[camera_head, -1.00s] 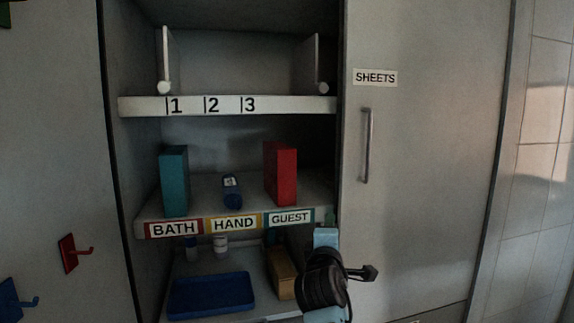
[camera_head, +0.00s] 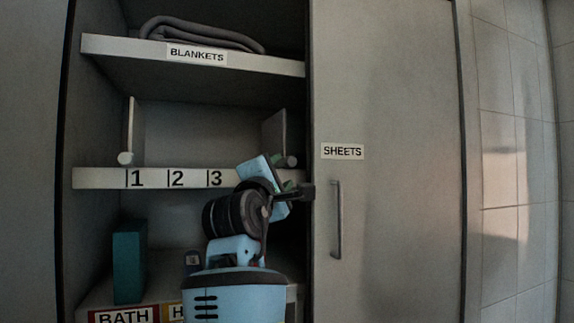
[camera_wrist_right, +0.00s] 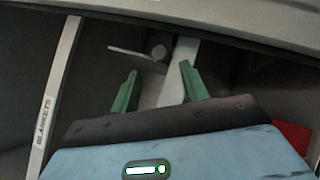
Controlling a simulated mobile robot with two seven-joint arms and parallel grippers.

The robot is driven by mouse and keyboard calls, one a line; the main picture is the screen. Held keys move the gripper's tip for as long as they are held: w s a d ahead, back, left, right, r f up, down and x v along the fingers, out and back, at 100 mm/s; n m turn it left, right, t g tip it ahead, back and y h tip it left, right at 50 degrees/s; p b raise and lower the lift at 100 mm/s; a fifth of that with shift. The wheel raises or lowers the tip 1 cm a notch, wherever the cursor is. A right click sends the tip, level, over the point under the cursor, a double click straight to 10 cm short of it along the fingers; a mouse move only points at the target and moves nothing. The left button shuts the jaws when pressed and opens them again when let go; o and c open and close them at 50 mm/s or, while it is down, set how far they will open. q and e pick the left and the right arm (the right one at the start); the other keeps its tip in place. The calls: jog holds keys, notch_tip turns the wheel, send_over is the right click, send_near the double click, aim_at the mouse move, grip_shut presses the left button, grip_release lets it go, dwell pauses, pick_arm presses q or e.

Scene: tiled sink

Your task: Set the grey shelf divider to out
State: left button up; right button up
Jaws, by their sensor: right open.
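A flat upright grey divider (camera_head: 275,132) with a round pale knob (camera_head: 291,161) stands at the right end of the shelf marked 1, 2, 3 (camera_head: 100,178). A second, paler upright divider (camera_head: 129,122) with a knob stands at that shelf's left end. My right gripper (camera_head: 283,172) is in front of the shelf's right end, close to the right knob, and hides part of the shelf edge. In the right wrist view its green fingers (camera_wrist_right: 158,67) are apart and empty. A knob (camera_wrist_right: 158,52) and thin divider (camera_wrist_right: 130,51) show beyond them. My left gripper is out of view.
A shelf marked BLANKETS (camera_head: 120,48) with a folded dark blanket (camera_head: 200,32) is above. Below stands a teal block (camera_head: 128,265). The closed SHEETS door (camera_head: 390,220) with a vertical handle (camera_head: 336,220) borders the opening on the right.

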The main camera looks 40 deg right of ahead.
aim_at(290, 162)
jog(key=x, duration=0.7)
jog(key=shift+w+d+p, duration=0.1)
jog(key=shift+d+p, duration=0.05)
jog(key=shift+p, duration=0.2)
jog(key=shift+c, duration=0.2)
grip_shut()
